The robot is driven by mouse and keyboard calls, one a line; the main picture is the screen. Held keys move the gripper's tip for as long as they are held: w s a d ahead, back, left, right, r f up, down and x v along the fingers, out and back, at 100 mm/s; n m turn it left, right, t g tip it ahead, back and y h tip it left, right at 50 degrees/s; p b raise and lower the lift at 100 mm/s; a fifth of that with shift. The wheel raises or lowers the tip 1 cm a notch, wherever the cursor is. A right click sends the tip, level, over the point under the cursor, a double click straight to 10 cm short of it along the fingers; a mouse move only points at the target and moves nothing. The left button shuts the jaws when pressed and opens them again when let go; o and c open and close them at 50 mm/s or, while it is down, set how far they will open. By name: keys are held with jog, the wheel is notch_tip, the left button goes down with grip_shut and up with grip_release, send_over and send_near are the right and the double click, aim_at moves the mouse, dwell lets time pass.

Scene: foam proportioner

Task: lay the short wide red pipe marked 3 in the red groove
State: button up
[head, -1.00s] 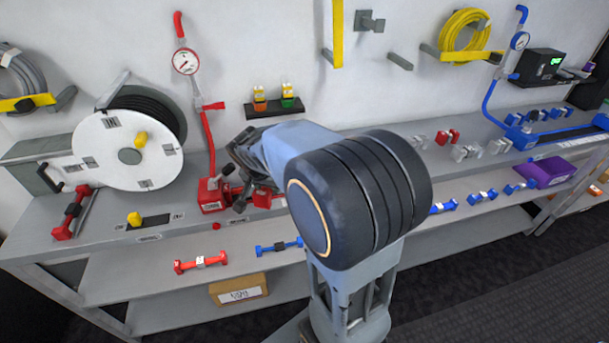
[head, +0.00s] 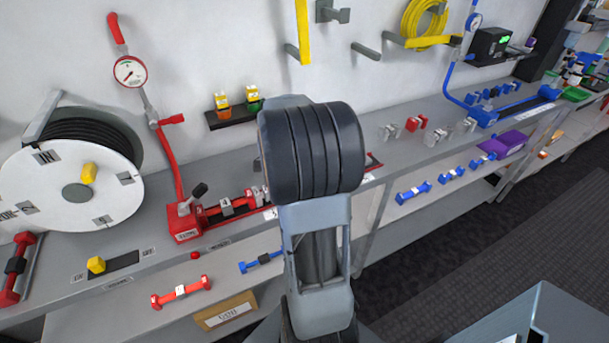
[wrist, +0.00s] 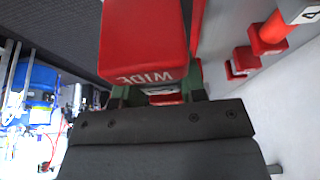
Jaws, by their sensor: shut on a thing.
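In the wrist view my gripper (wrist: 157,95) is shut on a red pipe (wrist: 145,45). Its near block carries the word WIDE; no 3 shows on it. In the head view my arm hides both gripper and held pipe. The red groove (head: 373,161) runs along the bench from the red valve base (head: 186,226) to the right, and my arm covers its middle. A red pipe with a pale label (head: 232,207) lies in its left part, beside the valve. Red pieces also show at the wrist view's upper right (wrist: 268,35).
Red (head: 181,291) and blue (head: 262,262) pipes lie on the lower shelf.

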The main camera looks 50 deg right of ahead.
jog(key=shift+w+d+f, duration=0.35)
jog(key=shift+d+f, duration=0.25)
jog(key=shift+f, duration=0.25)
jog(key=shift+w+d+f, duration=0.3)
jog(key=shift+d+f, duration=0.25)
jog(key=shift+f, duration=1.65)
jog(key=shift+f, duration=0.25)
jog(key=o, duration=1)
jog(key=shift+r, duration=0.1)
jog(key=shift+o, duration=0.2)
